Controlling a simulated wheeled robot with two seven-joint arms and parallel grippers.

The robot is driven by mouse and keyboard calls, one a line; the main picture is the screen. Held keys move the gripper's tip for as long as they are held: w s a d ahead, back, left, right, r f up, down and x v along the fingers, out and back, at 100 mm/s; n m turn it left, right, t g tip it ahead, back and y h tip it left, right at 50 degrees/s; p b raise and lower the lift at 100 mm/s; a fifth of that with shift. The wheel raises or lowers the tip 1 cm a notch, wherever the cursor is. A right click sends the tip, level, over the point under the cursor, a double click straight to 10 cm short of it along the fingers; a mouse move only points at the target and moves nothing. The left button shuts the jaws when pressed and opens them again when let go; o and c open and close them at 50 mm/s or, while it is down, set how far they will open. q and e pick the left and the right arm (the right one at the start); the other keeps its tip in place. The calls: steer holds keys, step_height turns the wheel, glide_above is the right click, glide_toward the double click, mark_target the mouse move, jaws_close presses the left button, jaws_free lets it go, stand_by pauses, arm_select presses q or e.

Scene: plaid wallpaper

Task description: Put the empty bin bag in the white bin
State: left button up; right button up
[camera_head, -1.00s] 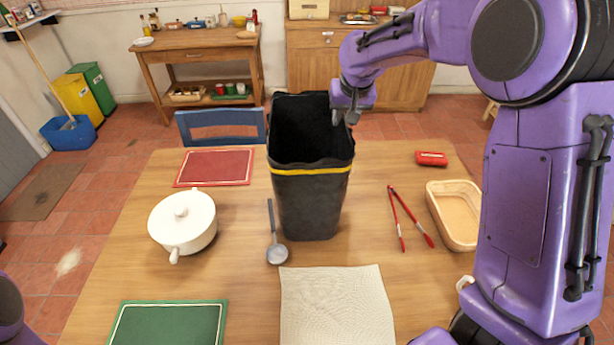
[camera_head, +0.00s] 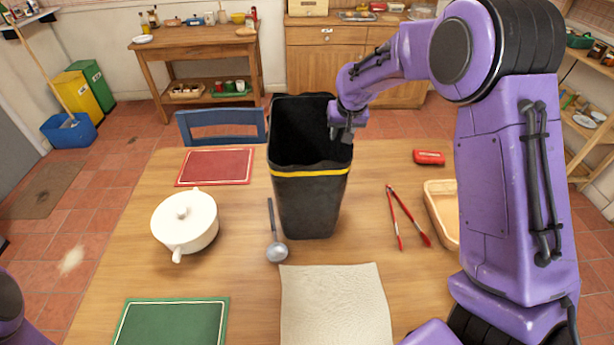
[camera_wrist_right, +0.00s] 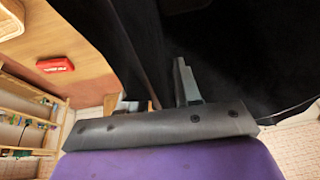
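A black bin bag (camera_head: 308,205) with a yellow band stands upright and open-mouthed on the wooden table. My right gripper (camera_head: 340,134) is at the right side of its mouth, pointing down. In the right wrist view the black bag (camera_wrist_right: 240,50) fills the upper right. The fingers of the right gripper (camera_wrist_right: 163,95) look a little apart there, with the bag's edge between them; contact is not clear. One finger is partly hidden. My left gripper is not in view. I see no white bin.
On the table (camera_head: 240,310) are a white pot (camera_head: 185,222), a ladle (camera_head: 276,250), red tongs (camera_head: 400,215), a red item (camera_head: 429,157), a basket (camera_head: 437,218), a red mat (camera_head: 215,166), a green mat (camera_head: 172,322) and a cream cloth (camera_head: 335,305). A blue chair (camera_head: 222,120) stands behind.

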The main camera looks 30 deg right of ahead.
steer(key=shift+f, duration=0.15)
stand_by(0.3)
jaws_close()
